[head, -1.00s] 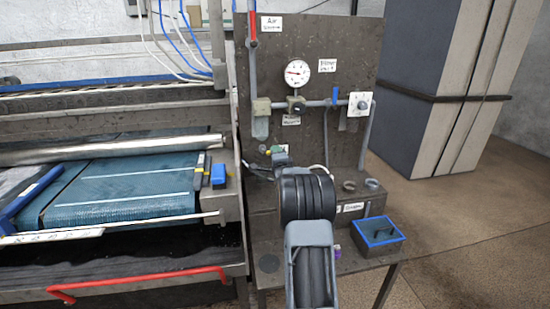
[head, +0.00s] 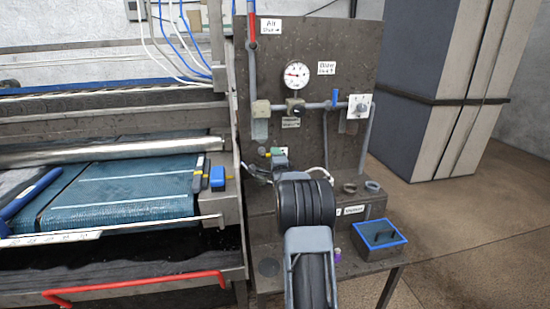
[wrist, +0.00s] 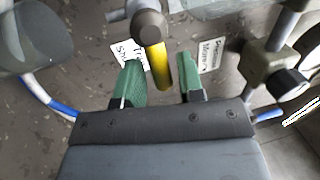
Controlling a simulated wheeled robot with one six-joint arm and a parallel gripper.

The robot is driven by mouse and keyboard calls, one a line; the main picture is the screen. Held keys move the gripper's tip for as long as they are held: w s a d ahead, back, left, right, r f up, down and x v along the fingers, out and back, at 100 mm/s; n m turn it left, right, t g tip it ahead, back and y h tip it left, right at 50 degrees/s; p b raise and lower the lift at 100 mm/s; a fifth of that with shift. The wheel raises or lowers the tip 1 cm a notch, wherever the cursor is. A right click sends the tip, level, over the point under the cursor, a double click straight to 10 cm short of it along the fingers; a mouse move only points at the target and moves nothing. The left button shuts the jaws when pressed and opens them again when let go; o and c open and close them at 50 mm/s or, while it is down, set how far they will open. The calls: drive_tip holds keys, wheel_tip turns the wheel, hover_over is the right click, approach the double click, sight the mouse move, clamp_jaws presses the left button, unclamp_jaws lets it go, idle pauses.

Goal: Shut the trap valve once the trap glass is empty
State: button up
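In the wrist view a yellow lever (wrist: 161,66) hangs from a dark round pivot (wrist: 149,26), beside a partly hidden label (wrist: 128,52) that seems to start with "Tr". I take it for the trap valve. My gripper (wrist: 160,82) is open, with one green finger on each side of the lever. A gap shows on both sides. In the head view my gripper (head: 279,154) is small and partly hidden behind my wrist, close to the panel. A grey translucent cup (head: 260,128) under the left pipe fitting may be the trap glass. I cannot tell whether it holds liquid.
A dial gauge (head: 295,75), a blue lever (head: 335,97) and a white knob plate (head: 360,106) are on the panel. A blue-rimmed box (head: 379,236) stands on the bench at right. The conveyor with a blue rug (head: 125,190) is at left. Open floor lies to the right.

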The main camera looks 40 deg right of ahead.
drive_tip(key=shift+o, duration=0.5)
drive_tip(key=b+v, duration=0.1)
drive_tip(key=v, duration=1.2)
drive_tip(key=shift+s+a, duration=0.15)
drive_tip(key=shift+s, duration=0.2)
drive_tip(key=shift+f, duration=0.1)
drive_tip(key=b+v, duration=0.2)
drive_tip(key=v, duration=0.7)
drive_tip(key=shift+b, duration=0.3)
